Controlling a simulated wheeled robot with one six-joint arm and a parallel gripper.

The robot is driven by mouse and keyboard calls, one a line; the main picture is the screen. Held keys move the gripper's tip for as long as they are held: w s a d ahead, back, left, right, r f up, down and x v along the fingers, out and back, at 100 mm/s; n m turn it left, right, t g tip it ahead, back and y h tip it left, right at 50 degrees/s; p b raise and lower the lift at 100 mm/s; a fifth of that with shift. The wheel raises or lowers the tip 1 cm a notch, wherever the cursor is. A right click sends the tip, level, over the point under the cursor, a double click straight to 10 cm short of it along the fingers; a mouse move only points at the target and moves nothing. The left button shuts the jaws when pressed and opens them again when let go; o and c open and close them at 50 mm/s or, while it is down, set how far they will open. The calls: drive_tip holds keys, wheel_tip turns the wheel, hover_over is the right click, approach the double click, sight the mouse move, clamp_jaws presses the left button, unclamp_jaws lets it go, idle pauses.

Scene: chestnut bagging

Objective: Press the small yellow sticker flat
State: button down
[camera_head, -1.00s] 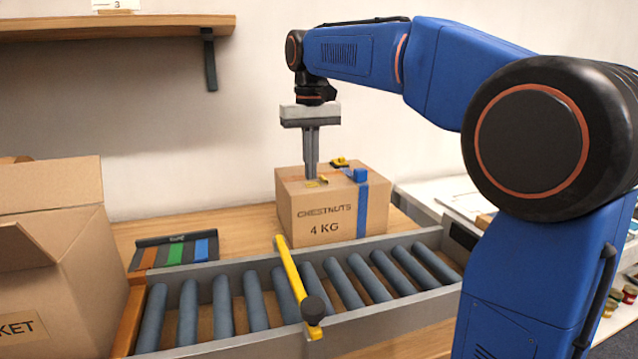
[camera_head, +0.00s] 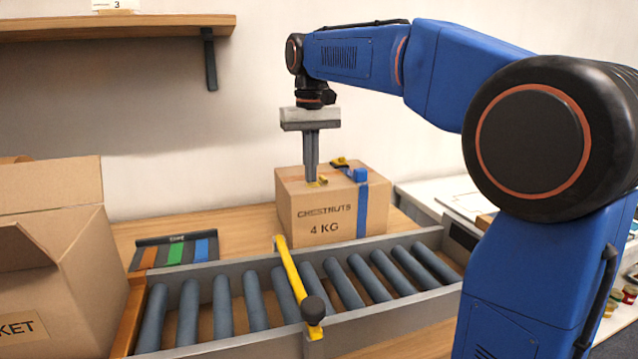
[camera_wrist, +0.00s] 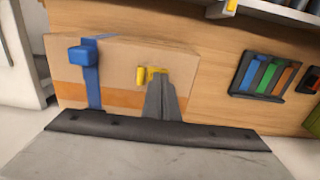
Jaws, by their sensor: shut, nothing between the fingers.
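The cardboard box (camera_head: 315,218) marked CHESTNUTS 4 KG stands on the wooden table behind the roller conveyor. My gripper (camera_head: 312,182) points straight down, shut and empty, with its tips at the left part of the box top. A bit of yellow sticker (camera_head: 318,184) shows right at the fingertips; the fingers hide most of it. I cannot tell whether it lies flat. In the wrist view my gripper (camera_wrist: 162,116) reaches the box top (camera_wrist: 125,62) next to a small yellow piece (camera_wrist: 152,75).
A blue block (camera_head: 360,174) sits on blue tape on the box top, with a yellow-black item (camera_head: 340,162) behind. A yellow bar (camera_head: 296,280) crosses the conveyor (camera_head: 225,345). An open carton (camera_head: 75,270) stands left. A colour-striped tray (camera_head: 175,253) lies on the table.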

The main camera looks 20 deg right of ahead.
drive_tip(key=shift+f, duration=0.4)
idle(1.2)
drive_tip(key=shift+r, duration=0.1)
wheel_tip(320, 180, up, 7)
idle(1.1)
drive_tip(key=shift+s, duration=0.1)
idle(0.4)
